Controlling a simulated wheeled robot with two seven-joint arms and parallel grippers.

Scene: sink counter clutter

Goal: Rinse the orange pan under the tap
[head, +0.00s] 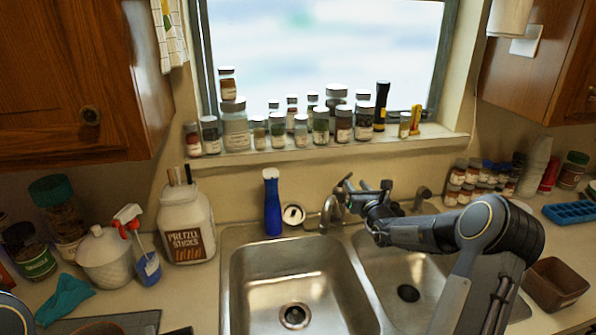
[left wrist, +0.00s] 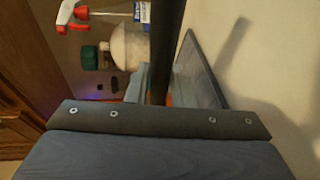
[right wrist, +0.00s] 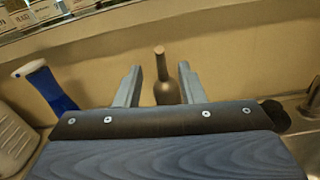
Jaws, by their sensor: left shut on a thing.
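The orange pan (head: 100,329) is at the bottom left edge of the head view, mostly cut off, at the dark mat. A bit of orange also shows between my left fingers in the left wrist view. My left gripper (left wrist: 165,85) is shut on the pan's dark handle (left wrist: 168,40). The tap (head: 331,208) stands behind the sink. My right gripper (head: 352,190) is beside it. In the right wrist view my right gripper (right wrist: 160,70) is open and empty, with grey tap parts (right wrist: 164,90) beyond and between its fingers.
The left sink basin (head: 293,270) is empty, and the right basin (head: 408,292) is partly behind my right arm. A blue bottle (head: 272,205) stands left of the tap. A pretzel jar (head: 188,225), white pot (head: 104,258) and teal cloth (head: 64,298) crowd the left counter.

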